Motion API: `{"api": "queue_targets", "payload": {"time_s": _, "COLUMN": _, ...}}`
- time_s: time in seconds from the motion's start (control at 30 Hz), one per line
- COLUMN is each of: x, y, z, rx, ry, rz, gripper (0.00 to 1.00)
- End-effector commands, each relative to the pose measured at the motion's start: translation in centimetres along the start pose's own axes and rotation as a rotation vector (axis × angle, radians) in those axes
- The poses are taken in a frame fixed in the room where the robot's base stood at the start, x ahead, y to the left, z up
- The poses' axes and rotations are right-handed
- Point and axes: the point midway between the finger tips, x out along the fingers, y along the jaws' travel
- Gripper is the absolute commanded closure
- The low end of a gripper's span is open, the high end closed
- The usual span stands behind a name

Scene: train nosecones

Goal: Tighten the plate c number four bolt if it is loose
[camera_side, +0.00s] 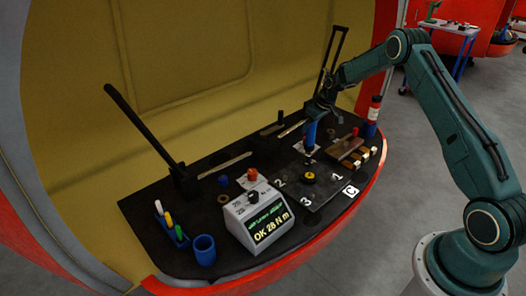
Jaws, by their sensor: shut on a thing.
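My gripper (318,108) is shut on a blue tool (310,134) and holds it upright over the far part of the dark plate (322,196). The tool's lower end is at or just above the plate; I cannot tell if it touches a bolt. The plate carries the marks 1, 2 and 3 and a white C tag (350,190). No number four is readable; the far corner is by the tool. A yellow and black round part (309,178) sits mid-plate. The grey torque box (257,216) reads "OK 28 N m" in green.
A blue cup (204,250) and a blue holder with coloured pens (172,226) stand at the left. Black wiper-like arms (143,125) rise at the back.

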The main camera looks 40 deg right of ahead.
Motion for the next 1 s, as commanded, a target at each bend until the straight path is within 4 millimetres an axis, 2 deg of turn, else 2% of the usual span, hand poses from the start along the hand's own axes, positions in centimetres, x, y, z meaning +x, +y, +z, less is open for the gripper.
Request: {"api": "queue_targets", "payload": {"time_s": 1.0, "x": 0.63, "y": 0.06, "z": 0.14, "rx": -0.001, "ry": 0.004, "rz": 0.002, "gripper": 0.9}}
